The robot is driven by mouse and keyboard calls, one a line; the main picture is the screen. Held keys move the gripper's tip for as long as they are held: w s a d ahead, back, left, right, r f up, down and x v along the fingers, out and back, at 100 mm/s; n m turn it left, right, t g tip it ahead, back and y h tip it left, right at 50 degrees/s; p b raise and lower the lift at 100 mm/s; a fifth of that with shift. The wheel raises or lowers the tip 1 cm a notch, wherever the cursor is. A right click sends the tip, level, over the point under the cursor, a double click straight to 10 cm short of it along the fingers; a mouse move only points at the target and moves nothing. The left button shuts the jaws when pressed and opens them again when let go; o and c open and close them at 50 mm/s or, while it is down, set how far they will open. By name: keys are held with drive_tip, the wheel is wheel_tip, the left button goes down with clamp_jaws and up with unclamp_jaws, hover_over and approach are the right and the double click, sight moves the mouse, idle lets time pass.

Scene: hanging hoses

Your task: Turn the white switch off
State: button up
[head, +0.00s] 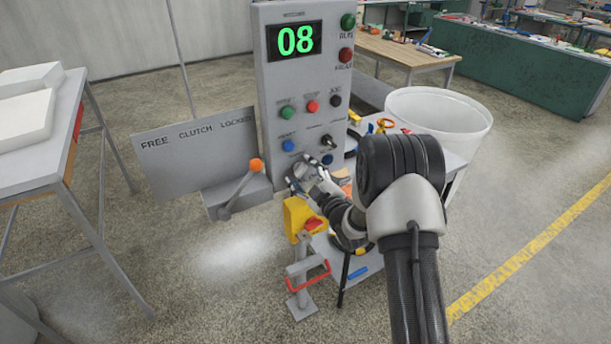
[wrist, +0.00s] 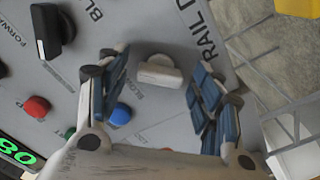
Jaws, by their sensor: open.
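The white switch (wrist: 160,73) is a small pale knob with a raised bar on the grey control panel (wrist: 135,20). In the wrist view it sits between the two fingers of my gripper (wrist: 157,70), with a visible gap to each finger. The fingers are spread apart and hold nothing. In the head view my gripper (head: 308,172) is at the lower part of the panel and hides the white switch there. I cannot tell how far the fingertips are from the panel face.
A black knob (wrist: 50,30), a blue button (wrist: 120,115) and a red button (wrist: 36,106) are nearby on the panel. An orange-tipped lever (head: 240,188) is left of the panel. A yellow box (head: 300,217) is below my gripper. A white bin (head: 437,117) stands right.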

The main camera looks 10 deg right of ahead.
drive_tip(key=v, duration=1.2)
